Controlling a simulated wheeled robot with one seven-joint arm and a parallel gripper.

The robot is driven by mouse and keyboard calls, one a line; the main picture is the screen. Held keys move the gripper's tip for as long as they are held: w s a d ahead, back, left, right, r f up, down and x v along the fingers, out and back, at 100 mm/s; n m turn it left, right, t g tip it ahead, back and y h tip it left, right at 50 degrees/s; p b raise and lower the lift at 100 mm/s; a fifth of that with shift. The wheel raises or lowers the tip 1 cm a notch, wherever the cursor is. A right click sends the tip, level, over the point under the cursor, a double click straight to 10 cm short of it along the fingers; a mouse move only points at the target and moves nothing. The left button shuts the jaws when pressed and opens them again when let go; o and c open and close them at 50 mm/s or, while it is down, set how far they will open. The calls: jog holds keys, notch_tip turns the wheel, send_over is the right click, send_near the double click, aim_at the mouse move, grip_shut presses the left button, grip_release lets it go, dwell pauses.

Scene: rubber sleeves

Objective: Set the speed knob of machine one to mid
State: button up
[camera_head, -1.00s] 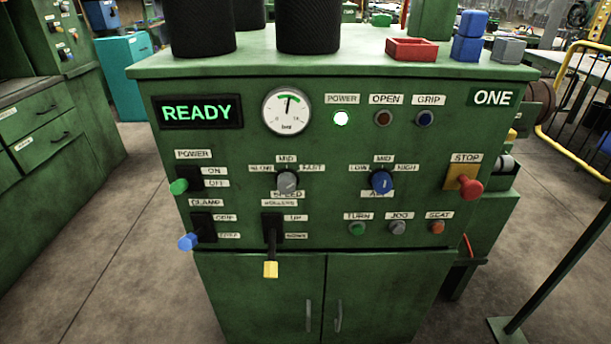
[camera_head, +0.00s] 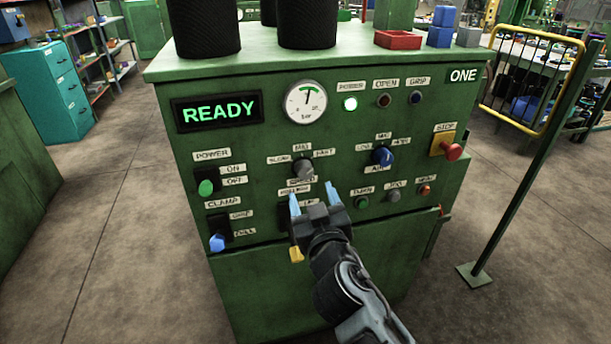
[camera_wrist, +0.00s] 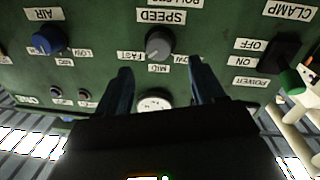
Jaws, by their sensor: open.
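The green machine marked ONE (camera_head: 463,75) faces me, with a READY display (camera_head: 219,110). Its grey speed knob (camera_head: 303,168) sits on the front panel below the gauge, with SLOW at its left, MID above and FAST at its right. My gripper (camera_head: 313,197) is open and empty, in front of the panel and just below the knob in the head view. In the wrist view the panel appears upside down, and the knob (camera_wrist: 159,44) shows just beyond and between the fingertips (camera_wrist: 160,70), apart from them.
A blue air knob (camera_head: 383,156) is right of the speed knob. A yellow-tipped lever (camera_head: 296,254) is partly hidden behind my gripper. Green (camera_head: 206,187) and blue (camera_head: 217,243) levers are at left, a red stop button (camera_head: 452,151) at right. A red tray (camera_head: 398,39) stands on top.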

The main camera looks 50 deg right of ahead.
aim_at(305, 174)
jog(key=p+x, duration=0.2)
jog(key=x, duration=0.5)
jog(key=shift+w+d, duration=0.25)
jog(key=shift+w, duration=0.05)
jog(key=c, duration=1.1)
